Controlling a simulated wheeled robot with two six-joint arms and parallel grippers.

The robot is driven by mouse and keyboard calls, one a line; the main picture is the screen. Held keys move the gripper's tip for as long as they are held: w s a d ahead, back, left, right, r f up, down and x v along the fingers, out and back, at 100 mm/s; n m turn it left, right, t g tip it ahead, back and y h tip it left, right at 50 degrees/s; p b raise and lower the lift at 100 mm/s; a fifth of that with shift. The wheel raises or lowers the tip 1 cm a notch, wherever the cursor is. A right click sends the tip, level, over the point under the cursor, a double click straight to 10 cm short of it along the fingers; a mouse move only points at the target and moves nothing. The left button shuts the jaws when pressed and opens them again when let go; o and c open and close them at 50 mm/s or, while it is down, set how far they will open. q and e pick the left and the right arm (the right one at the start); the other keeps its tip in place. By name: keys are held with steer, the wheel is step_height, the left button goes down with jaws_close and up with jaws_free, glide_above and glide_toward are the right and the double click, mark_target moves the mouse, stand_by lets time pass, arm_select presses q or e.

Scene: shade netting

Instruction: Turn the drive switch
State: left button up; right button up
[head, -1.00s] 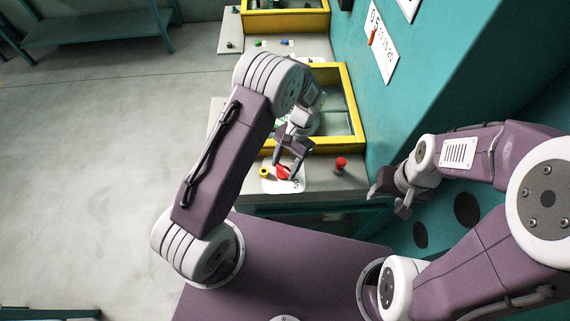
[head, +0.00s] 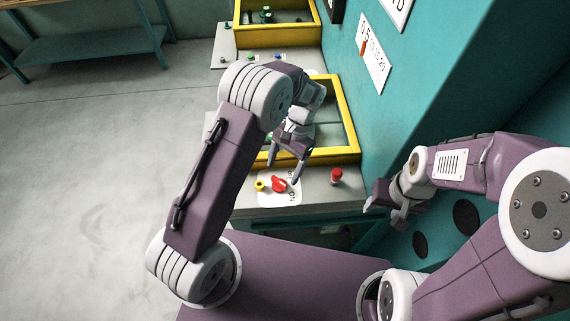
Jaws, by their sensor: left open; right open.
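The drive switch (head: 279,185) is a red rotary knob on a white label plate on the front of the grey bench. A yellow ring-shaped button (head: 260,185) sits just left of it. My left gripper (head: 284,170) is open, its fingers pointing down just above and behind the red knob. It looks apart from the knob and holds nothing. My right gripper (head: 383,205) is open and empty near the teal wall, right of the bench.
A red post-like button (head: 336,176) stands on the bench to the right. A yellow-framed window box (head: 352,128) lies behind the knob. A teal wall (head: 440,80) bounds the right side. Open grey floor (head: 90,190) is on the left.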

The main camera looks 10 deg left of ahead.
arm_select(q)
steer(key=v, duration=0.4)
steer(key=shift+w+r, duration=0.1)
steer(key=shift+r, duration=0.2)
